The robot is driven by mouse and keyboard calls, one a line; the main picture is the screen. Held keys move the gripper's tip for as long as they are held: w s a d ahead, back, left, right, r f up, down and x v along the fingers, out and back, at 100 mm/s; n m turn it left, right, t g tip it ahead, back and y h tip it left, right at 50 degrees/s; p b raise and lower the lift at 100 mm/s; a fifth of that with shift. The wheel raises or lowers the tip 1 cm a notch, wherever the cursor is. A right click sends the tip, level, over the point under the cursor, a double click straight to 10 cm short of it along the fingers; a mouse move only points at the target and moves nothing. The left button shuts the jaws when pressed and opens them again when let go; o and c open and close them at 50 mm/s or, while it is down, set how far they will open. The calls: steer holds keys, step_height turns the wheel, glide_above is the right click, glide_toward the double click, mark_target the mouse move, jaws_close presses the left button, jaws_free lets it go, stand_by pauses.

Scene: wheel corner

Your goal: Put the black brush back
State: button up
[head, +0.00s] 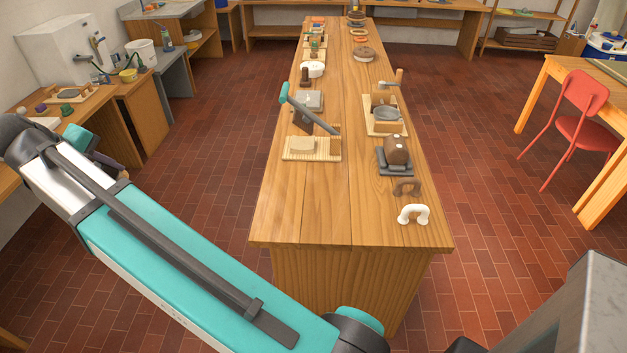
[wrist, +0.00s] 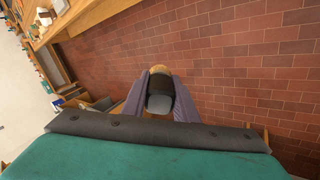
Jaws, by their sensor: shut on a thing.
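In the wrist view my gripper (wrist: 160,92) is shut on a dark, rounded thing with a tan far end, which looks like the black brush (wrist: 160,102). It sits between the two grey-purple fingers, held over the tiled floor. In the head view my gripper is at the left, largely hidden behind my arm, and the brush cannot be made out there. I cannot tell which place belongs to the brush.
A long wooden table (head: 345,222) runs down the middle with several tools and boards on it. A side bench (head: 92,102) with small items and a white bucket (head: 141,53) stands at the left. A red chair (head: 583,105) is at the right. Tiled floor lies clear between.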

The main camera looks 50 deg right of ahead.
steer(key=shift+a, duration=0.1)
steer(key=shift+d+f, duration=0.2)
steer(key=shift+d, duration=0.25)
steer(key=s+d+f+m+g+y, duration=0.1)
steer(key=s+d+f+m, duration=0.2)
steer(key=d, duration=0.6)
steer(key=s+d+f+m+g, duration=0.1)
steer(key=s+d+f+m, duration=0.1)
steer(key=s+d+f, duration=0.45)
steer(key=s+d+f+m+g+y, duration=0.1)
steer(key=s+d+m, duration=0.1)
steer(key=d, duration=0.9)
steer(key=s+d+f+m+y, duration=0.1)
steer(key=s+d+f+m, duration=0.1)
steer(key=s+d, duration=0.3)
steer(key=s+d+f+m+y, duration=0.1)
steer(key=s+d, duration=0.4)
steer(key=s, duration=0.5)
steer(key=s+d+f+m+y, duration=0.1)
steer(key=s+d+f+m, duration=0.3)
steer(key=s, duration=0.3)
steer(key=shift+s+d+f+g+y, duration=0.2)
steer(key=shift+d+f, duration=0.1)
steer(key=shift+d, duration=0.15)
steer(key=shift+s+d+f+g+y, duration=0.1)
steer(key=shift+d+f+y, duration=0.1)
steer(key=shift+d+f, duration=0.15)
steer(key=shift+w+d, duration=0.15)
steer(key=shift+d, duration=0.05)
